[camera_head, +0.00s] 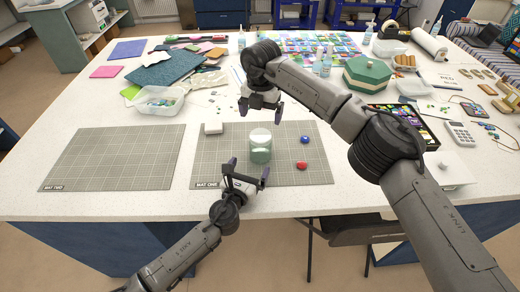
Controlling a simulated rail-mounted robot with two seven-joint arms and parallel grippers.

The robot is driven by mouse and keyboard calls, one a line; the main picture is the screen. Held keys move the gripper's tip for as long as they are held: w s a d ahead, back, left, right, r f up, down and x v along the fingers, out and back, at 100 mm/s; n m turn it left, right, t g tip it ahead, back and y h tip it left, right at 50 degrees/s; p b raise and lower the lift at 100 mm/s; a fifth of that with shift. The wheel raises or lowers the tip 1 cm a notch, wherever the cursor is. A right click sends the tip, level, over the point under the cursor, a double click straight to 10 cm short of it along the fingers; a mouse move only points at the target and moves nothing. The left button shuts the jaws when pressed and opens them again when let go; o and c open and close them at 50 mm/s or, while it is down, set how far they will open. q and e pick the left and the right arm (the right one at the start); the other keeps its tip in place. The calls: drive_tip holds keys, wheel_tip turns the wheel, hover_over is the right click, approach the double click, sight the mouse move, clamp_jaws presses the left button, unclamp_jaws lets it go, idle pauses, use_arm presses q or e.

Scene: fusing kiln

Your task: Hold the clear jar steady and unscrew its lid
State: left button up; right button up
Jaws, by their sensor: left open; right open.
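The clear jar (260,153) stands upright on the grey mat marked MAT ONE (212,170). It looks greenish, with a pale lid (260,136) on top. My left gripper (248,169) is open in front of the jar, low near its base. Its fingers point toward the jar, and I cannot tell whether they touch it. My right gripper (260,115) is open and empty behind and above the jar, with its fingers pointing down. A gap shows between its fingers and the lid.
A blue piece (304,140) and a red piece (302,166) lie right of the jar. A small white block (213,128) sits at the mat's back left. A second mat (112,158) is bare. A clear tub (158,104) and a green box (367,76) stand farther back.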

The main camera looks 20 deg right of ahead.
sight(256, 152)
use_arm(q)
drive_tip(key=x, duration=0.7)
drive_tip(key=shift+w+d+r, duration=0.15)
drive_tip(key=shift+w+r, duration=0.1)
drive_tip(key=shift+w+d+f, duration=0.2)
drive_tip(key=shift+w+d, duration=0.1)
drive_tip(key=shift+d, duration=0.05)
drive_tip(key=shift+c, duration=0.4)
